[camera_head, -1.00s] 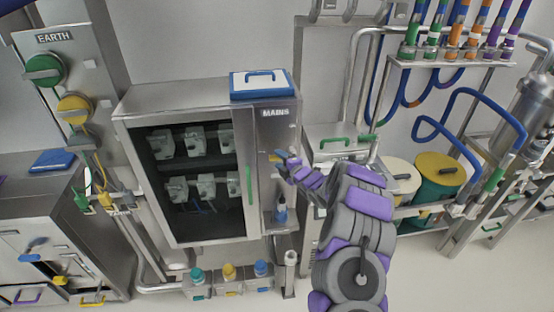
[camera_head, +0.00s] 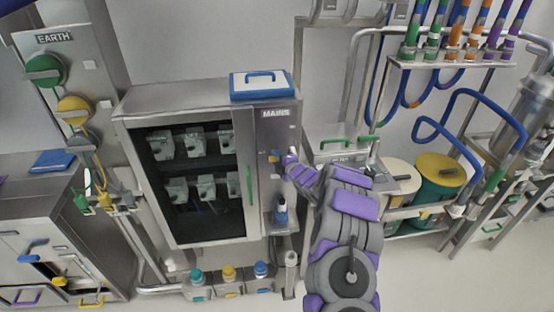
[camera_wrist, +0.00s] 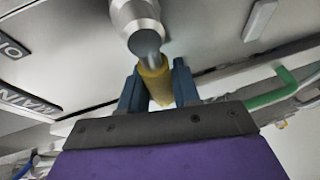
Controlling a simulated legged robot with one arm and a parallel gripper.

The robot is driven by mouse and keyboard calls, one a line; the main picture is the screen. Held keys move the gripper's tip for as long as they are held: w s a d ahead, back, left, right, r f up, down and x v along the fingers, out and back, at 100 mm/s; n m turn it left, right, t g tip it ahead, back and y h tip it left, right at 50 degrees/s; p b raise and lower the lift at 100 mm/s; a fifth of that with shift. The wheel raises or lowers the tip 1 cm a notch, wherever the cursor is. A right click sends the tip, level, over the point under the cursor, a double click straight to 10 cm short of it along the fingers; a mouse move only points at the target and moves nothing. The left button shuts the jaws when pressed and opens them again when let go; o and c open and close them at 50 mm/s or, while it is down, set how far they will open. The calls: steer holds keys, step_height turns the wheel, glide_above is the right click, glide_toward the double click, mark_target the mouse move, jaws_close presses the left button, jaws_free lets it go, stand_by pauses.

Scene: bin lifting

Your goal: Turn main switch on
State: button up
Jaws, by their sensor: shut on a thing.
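The main switch is a lever with a yellow grip (camera_wrist: 155,84) on a round metal base (camera_wrist: 138,18). It is on the front of the steel cabinet marked MAINS (camera_head: 276,113). In the wrist view my gripper (camera_wrist: 159,88) has one blue-grey finger on each side of the yellow grip and is shut on it. In the head view my gripper (camera_head: 277,157) is at the right part of the cabinet front, and the switch is small and partly hidden there. Parts of MAIN and ON labels show at the left of the wrist view.
The cabinet's dark window (camera_head: 200,215) with grey units is left of the switch, beside a green handle (camera_head: 248,186). A steel box with a green handle (camera_head: 347,142) is to the right. A blue-and-white case (camera_head: 261,92) is on top.

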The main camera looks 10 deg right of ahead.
steer(key=shift+f, duration=0.2)
jaws_close()
